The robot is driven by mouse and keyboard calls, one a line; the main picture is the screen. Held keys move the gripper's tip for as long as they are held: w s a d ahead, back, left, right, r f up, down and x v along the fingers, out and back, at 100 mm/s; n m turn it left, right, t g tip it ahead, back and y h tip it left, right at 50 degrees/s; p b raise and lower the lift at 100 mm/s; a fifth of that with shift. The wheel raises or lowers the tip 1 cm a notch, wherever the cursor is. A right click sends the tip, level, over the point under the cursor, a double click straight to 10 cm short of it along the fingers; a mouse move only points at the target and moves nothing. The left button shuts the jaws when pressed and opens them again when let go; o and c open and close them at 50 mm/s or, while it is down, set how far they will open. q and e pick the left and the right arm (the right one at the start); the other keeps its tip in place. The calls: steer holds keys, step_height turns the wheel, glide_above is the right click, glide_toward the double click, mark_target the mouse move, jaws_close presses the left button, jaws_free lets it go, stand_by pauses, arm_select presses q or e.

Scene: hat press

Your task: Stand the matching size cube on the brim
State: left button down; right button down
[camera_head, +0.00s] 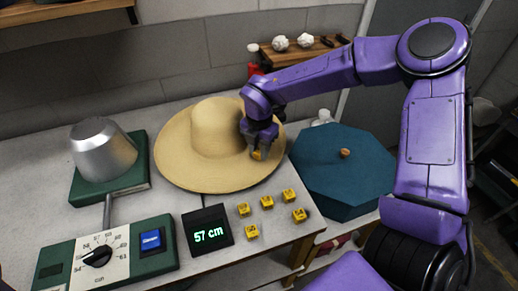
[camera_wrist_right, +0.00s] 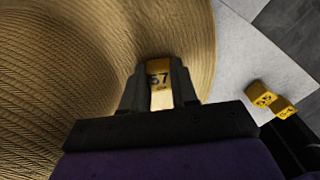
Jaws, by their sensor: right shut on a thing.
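A straw hat (camera_head: 185,160) with a wide brim lies on the table, and its woven brim (camera_wrist_right: 60,70) fills the left of the right wrist view. My right gripper (camera_head: 261,148) is shut on a yellow cube (camera_wrist_right: 159,74) marked 57, over the right part of the brim. Whether the cube touches the brim I cannot tell. Several other yellow size cubes (camera_head: 267,202) stand on the table in front of the hat. A black display (camera_head: 208,231) reads 57 cm. My left gripper is not in view.
A metal hat block (camera_head: 103,150) on a green base stands at the left. A green control panel (camera_head: 108,254) with a dial and blue button is at the front left. A teal octagonal box (camera_head: 345,180) is right of the hat.

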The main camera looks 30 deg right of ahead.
steer(key=c, duration=0.8)
jaws_free()
step_height(320, 180, up, 11)
steer(key=shift+f+b, duration=0.2)
steer(key=shift+b, duration=0.45)
